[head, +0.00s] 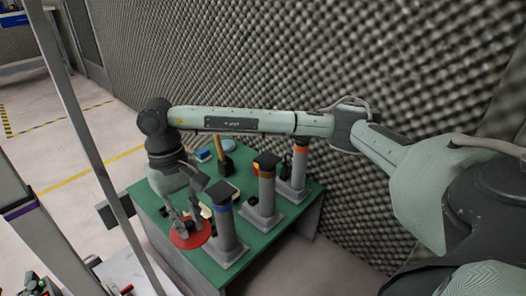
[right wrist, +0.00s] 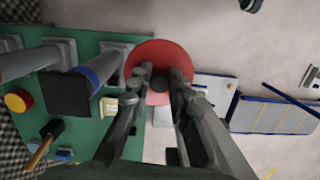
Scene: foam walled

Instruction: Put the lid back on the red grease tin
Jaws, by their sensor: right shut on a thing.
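My right gripper (head: 190,226) points down over the front left edge of the green table. It is shut on a flat, round red lid (head: 181,240), holding it near the middle. In the right wrist view the red lid (right wrist: 160,50) spreads out beyond the fingertips (right wrist: 160,78), with a small dark knob between them. The lid overlaps the table edge, partly over the table and partly beyond it. I cannot make out the tin's body; whatever is beneath the lid is hidden. My left gripper is not in view.
Grey posts on square bases stand on the green table (head: 152,203); the blue-banded post (head: 223,225) is close beside the lid. A yellow-handled tool (head: 218,147) and a light blue round thing (head: 229,143) are at the back. A foam wall (head: 400,90) rises behind.

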